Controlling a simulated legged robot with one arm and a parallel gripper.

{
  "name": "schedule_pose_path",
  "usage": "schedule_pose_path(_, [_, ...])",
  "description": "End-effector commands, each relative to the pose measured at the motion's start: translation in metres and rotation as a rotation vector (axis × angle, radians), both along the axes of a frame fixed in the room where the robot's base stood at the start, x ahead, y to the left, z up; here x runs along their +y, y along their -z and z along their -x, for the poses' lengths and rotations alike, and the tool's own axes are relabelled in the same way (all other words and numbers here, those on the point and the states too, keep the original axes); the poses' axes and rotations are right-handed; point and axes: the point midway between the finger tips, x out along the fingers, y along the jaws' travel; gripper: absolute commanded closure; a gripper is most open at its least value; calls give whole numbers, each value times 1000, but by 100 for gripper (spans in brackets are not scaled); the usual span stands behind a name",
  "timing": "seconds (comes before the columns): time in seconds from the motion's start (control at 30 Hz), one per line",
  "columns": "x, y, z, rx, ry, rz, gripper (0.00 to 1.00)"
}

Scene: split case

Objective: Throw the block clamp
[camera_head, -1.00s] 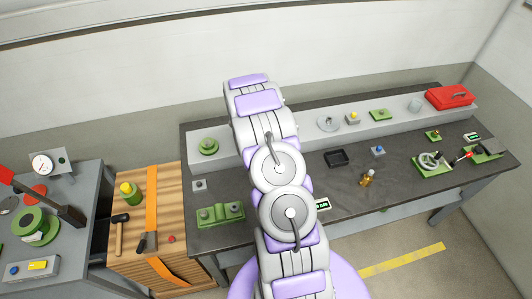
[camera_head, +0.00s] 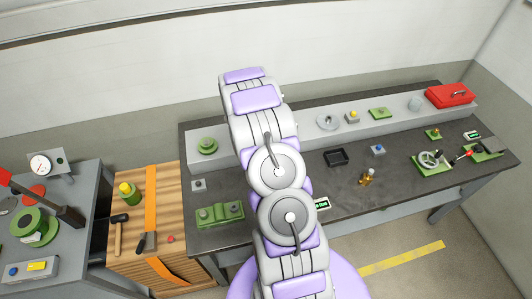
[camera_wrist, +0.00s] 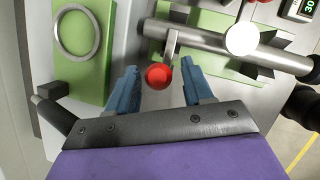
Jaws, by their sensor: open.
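In the wrist view, a red ball knob (camera_wrist: 158,76) sits at the end of a short grey lever (camera_wrist: 171,46). The lever comes down from a thick metal bar (camera_wrist: 205,42) lying across a green block (camera_wrist: 258,72), which looks like the block clamp. My gripper (camera_wrist: 158,66) has two blue fingers, open, one on each side of the knob. Gaps show between knob and fingers, so it is not gripped. In the head view my arm hides the gripper and the clamp.
A green plate with a metal ring (camera_wrist: 76,33) is left of the clamp, and a small display (camera_wrist: 299,9) is at upper right. In the head view, the dark workbench (camera_head: 400,194) holds several fixtures, a black tray (camera_head: 336,158) and a red toolbox (camera_head: 450,96).

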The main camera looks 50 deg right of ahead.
Motion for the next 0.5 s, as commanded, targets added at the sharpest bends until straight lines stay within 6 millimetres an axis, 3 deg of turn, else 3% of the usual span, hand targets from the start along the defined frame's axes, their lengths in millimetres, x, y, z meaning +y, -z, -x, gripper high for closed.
schedule_pose_path(0.5, [34,-90,-2,-2,-3,-4,49])
